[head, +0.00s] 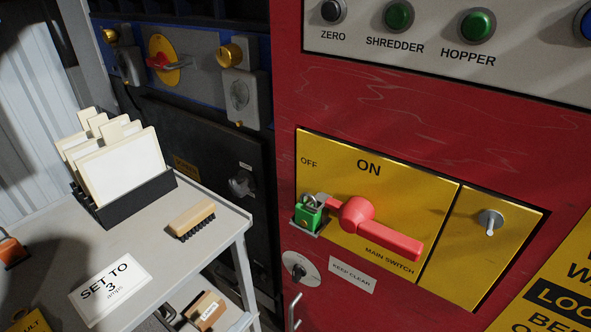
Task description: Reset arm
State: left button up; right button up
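Neither of my grippers and no part of my arms shows in the head view. The red cabinet (400,105) fills the right side. On it a yellow plate (435,190) carries a red main switch handle (390,235), lying tilted down to the right below the word ON. A green padlock (308,214) sits at the handle's left end, by a small metal hasp.
A dark cabinet (190,130) with a red-and-yellow rotary switch (163,60) stands behind. Push buttons (398,16) line the red cabinet's top.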

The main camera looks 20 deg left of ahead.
pick_arm(q)
jog(key=s+d+f+m+g+y, duration=0.1)
jog(key=s+f+m+g+y, duration=0.1)
jog(key=f+m+g, duration=0.45)
jog(key=s+d+f+m+g+y, duration=0.2)
jog(key=s+f+m+g, duration=0.15)
jog(key=f+m, duration=0.6)
jog(key=s+a+f+g+y, duration=0.2)
jog(key=s+f+g, duration=0.2)
jog(key=s+f, duration=0.15)
jog(key=s+a+r+g+p, duration=0.1)
jog(key=s+r+g+p, duration=0.1)
jog(key=s+r+p, duration=1.6)
pick_arm(e)
jog(key=s+d+r+g+p, duration=0.1)
jog(key=s+r+p, duration=0.4)
jog(key=s+r, duration=0.85)
pick_arm(q)
jog(key=w+f+b, duration=0.3)
jog(key=f+b, duration=0.1)
jog(key=f, duration=0.6)
jog(key=shift+w+a+f+m+b, duration=0.2)
jog(key=shift+w+m+b, duration=0.05)
jog(key=shift+m+b, duration=0.05)
pick_arm(e)
jog(key=f, duration=0.2)
jog(key=s+f, duration=0.1)
jog(key=f, duration=0.2)
jog(key=shift+s+d+f, duration=0.2)
jog(key=shift+f, duration=0.15)
